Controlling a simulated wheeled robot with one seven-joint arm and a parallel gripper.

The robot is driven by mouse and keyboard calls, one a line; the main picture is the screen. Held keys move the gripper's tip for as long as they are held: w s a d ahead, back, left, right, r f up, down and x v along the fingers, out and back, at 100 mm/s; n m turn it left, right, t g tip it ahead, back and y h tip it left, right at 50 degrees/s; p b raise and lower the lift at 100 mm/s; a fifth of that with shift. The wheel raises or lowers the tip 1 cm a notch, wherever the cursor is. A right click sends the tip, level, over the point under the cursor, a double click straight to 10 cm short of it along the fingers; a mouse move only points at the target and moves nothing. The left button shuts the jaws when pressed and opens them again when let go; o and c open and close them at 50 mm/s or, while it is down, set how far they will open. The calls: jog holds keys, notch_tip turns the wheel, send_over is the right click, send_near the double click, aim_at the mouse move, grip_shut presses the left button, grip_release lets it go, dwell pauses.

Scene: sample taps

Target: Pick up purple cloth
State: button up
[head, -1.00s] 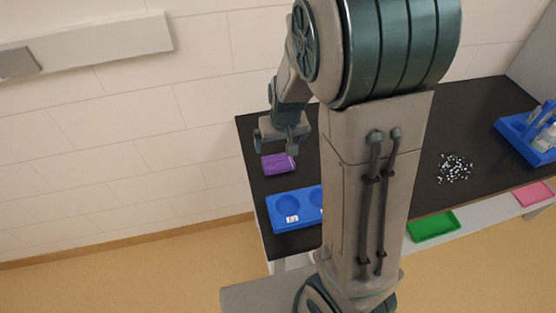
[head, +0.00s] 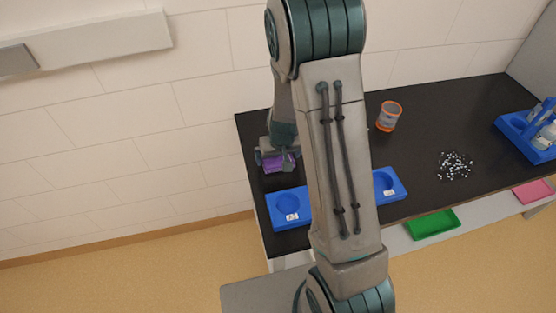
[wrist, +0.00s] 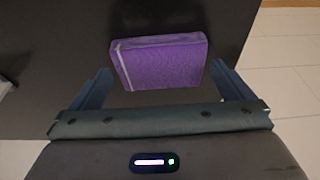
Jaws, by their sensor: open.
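The purple cloth (head: 279,166) is a folded, block-like pad on the left end of the black table (head: 430,130). In the wrist view the purple cloth (wrist: 160,62) lies ahead of my gripper (wrist: 161,85), roughly centred between its two fingers. My gripper is open, with a finger on either side of the cloth's near end. In the head view my gripper (head: 278,165) is over the cloth and hides part of it. I cannot tell the exact height of the fingers above the table.
A blue tray with round wells (head: 288,209) lies in front of the cloth, partly behind my arm. An orange-rimmed cup (head: 389,116), small scattered pieces (head: 455,166) and a blue rack (head: 528,135) stand farther right. Green (head: 433,223) and pink (head: 532,192) trays are on a lower shelf.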

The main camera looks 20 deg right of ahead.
jog(key=shift+w+f, duration=0.15)
jog(key=shift+f, duration=0.45)
jog(key=c, duration=0.7)
jog(key=shift+r, duration=0.15)
jog(key=shift+r, duration=0.6)
notch_tip(320, 180, up, 2)
jog(key=shift+r, duration=0.15)
jog(key=d+r+b, duration=0.3)
jog(key=d+r, duration=0.4)
jog(key=d, duration=0.4)
jog(key=shift+w+d+r, duration=0.15)
jog(key=shift+w+d, duration=0.15)
jog(key=shift+w, duration=0.05)
jog(key=shift+o, duration=0.4)
jog(key=shift+a, duration=0.1)
